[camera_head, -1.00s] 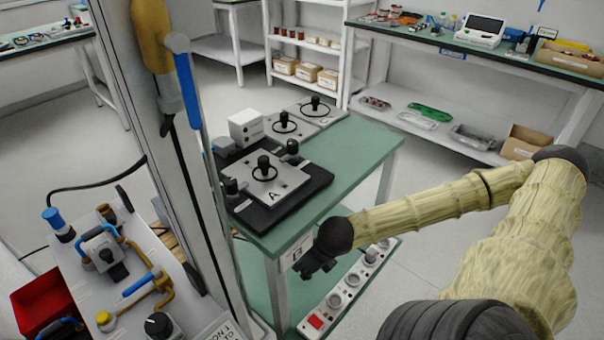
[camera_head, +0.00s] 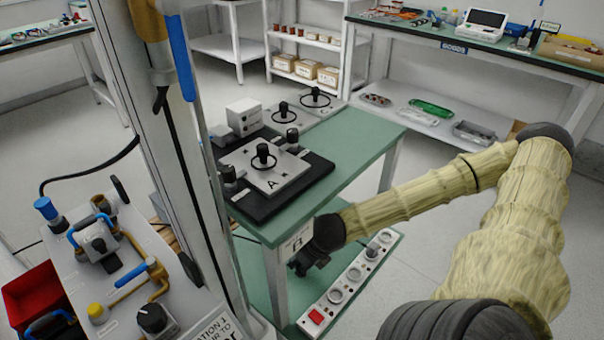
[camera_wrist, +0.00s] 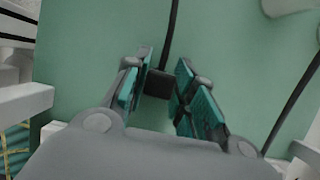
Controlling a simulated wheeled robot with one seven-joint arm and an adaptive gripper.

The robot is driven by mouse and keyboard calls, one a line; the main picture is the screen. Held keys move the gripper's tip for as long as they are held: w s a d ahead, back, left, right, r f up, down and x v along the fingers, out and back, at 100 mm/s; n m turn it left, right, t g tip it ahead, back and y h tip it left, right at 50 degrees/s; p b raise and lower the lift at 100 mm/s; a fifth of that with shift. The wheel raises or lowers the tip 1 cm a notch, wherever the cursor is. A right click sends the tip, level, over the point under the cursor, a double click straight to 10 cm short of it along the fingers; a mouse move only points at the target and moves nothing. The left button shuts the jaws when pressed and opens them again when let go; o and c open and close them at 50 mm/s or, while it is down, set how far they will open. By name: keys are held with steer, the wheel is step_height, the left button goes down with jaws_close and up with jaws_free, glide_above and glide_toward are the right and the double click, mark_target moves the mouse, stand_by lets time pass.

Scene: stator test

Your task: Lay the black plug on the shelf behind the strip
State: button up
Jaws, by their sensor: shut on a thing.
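The white strip (camera_head: 338,296) lies along the edge of the green lower shelf (camera_head: 262,283), with a red switch at its near end and a row of round sockets. My gripper (camera_head: 305,266) is low beside the table leg, under the tabletop and on the shelf side of the strip. In the wrist view my gripper (camera_wrist: 160,90) is shut on the black plug (camera_wrist: 158,83), a small dark block between the teal finger pads. A black cord runs up from it over green. I cannot tell whether the plug touches the shelf. The plug is hidden in the head view.
The green tabletop (camera_head: 352,150) is above my gripper and bears a black base with plate A. The table's front leg (camera_head: 276,288) stands close to my gripper. In the wrist view another black cord (camera_wrist: 297,98) crosses at right. Green surface around the plug looks clear.

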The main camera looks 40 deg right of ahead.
steer(key=shift+f, duration=0.2)
steer(key=o, duration=1)
steer(key=shift+o, duration=0.2)
steer(key=shift+r, duration=0.1)
steer(key=p+v, duration=0.4)
steer(key=v, duration=0.1)
steer(key=shift+s+d+r+p, duration=0.15)
steer(key=shift+s+p, duration=1.1)
steer(key=shift+s, duration=0.75)
steer(key=shift+s+d+f+p, duration=0.1)
steer(key=shift+s+d+p, duration=0.1)
steer(key=shift+s+p, duration=1.45)
steer(key=shift+s+d+r+p, duration=0.15)
steer(key=shift+s+p, duration=0.7)
steer(key=shift+s, duration=1.45)
steer(key=shift+f, duration=0.1)
